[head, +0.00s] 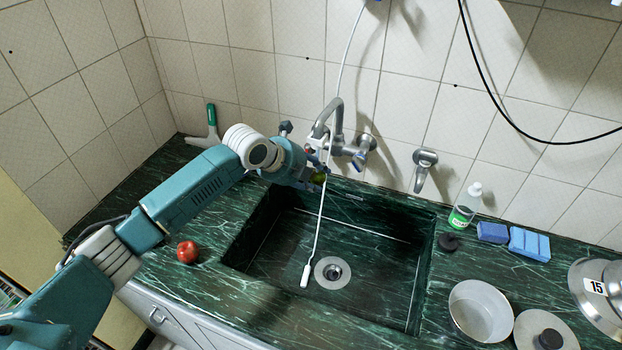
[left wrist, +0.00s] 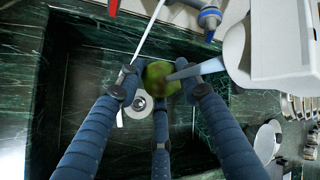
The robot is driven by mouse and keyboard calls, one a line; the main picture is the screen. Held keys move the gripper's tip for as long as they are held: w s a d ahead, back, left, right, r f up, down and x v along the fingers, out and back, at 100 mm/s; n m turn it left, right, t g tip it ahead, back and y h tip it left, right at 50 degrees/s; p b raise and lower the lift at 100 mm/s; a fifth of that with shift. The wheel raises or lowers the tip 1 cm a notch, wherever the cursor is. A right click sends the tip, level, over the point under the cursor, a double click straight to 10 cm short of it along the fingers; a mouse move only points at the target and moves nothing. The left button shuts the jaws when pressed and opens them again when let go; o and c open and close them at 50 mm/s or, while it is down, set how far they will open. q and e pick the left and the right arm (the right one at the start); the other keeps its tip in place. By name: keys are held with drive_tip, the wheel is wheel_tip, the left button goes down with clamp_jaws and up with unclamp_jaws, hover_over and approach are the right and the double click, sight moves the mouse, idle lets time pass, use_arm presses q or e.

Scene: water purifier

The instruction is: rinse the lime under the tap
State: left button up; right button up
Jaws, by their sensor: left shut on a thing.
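My left gripper (head: 308,172) is shut on the green lime (head: 319,178) and holds it above the back left of the dark green marble sink (head: 370,215). The lime is mostly hidden by the gripper in the head view. In the left wrist view the lime (left wrist: 160,78) sits between the blue fingers. The grey tap (head: 330,116) is on the tiled wall, its spout just above and beside the gripper. I cannot tell whether the lime is directly under the outlet. No water stream is clearly visible. My right gripper is not in view.
A thin white tube (head: 318,230) hangs past the tap into the sink near the drain (head: 332,272). A red tomato-like fruit (head: 187,251) lies left of the sink. A soap bottle (head: 465,207), blue sponges (head: 528,243) and a pot (head: 481,311) stand to the right.

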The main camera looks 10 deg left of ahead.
use_arm(q)
drive_tip(key=shift+s+d+r, duration=0.1)
drive_tip(key=shift+s+d, duration=0.05)
drive_tip(key=shift+d, duration=0.05)
idle(0.5)
drive_tip(key=shift+s+d+p, duration=0.15)
drive_tip(key=shift+p, duration=0.15)
drive_tip(key=shift+w+a, duration=0.3)
drive_tip(key=shift+a, duration=0.05)
idle(0.3)
drive_tip(key=shift+s+d, duration=0.25)
drive_tip(key=shift+d, duration=0.1)
